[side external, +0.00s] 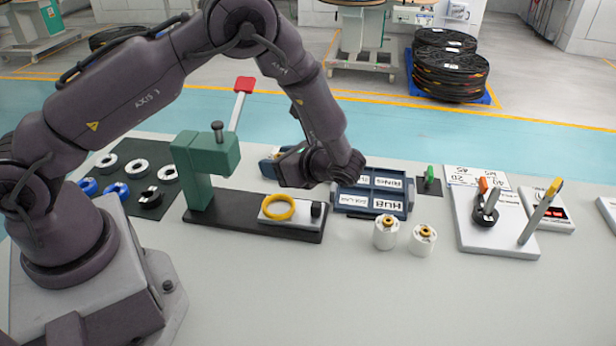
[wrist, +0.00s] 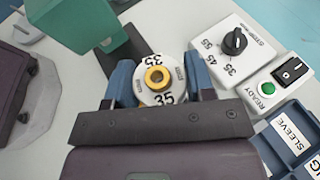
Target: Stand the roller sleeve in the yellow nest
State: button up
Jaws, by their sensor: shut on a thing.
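A white roller sleeve (wrist: 146,95) with a brass-coloured core and "35" printed on its face sits between the blue fingers of my gripper (wrist: 158,76) in the wrist view. My gripper is shut on it. In the side view my gripper (side external: 276,161) is above and behind the yellow ring-shaped nest (side external: 277,207), beside the green press. The nest lies on a pale block at the right end of the press's dark base. The held sleeve is mostly hidden in the side view. The nest is not visible in the wrist view.
The green press (side external: 205,165) stands left of my gripper. Two white rollers (side external: 386,233) stand on the table at right. A blue labelled tray (side external: 372,205) is behind them. A dial station (wrist: 228,68) shows in the wrist view. The front table is clear.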

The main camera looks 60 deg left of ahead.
jog(key=shift+s+d+n+g+h, duration=0.25)
jog(key=shift+s+d+n+g, duration=0.05)
jog(key=shift+n+g, duration=0.3)
jog(key=shift+s+d+n+g+h, duration=0.3)
jog(key=shift+n+g, duration=0.2)
jog(key=shift+g, duration=0.1)
jog(key=shift+s+d+r+n+g, duration=0.1)
jog(key=shift+s+d+n+g, duration=0.3)
jog(key=shift+h, duration=0.25)
jog(key=shift+f, duration=2.7)
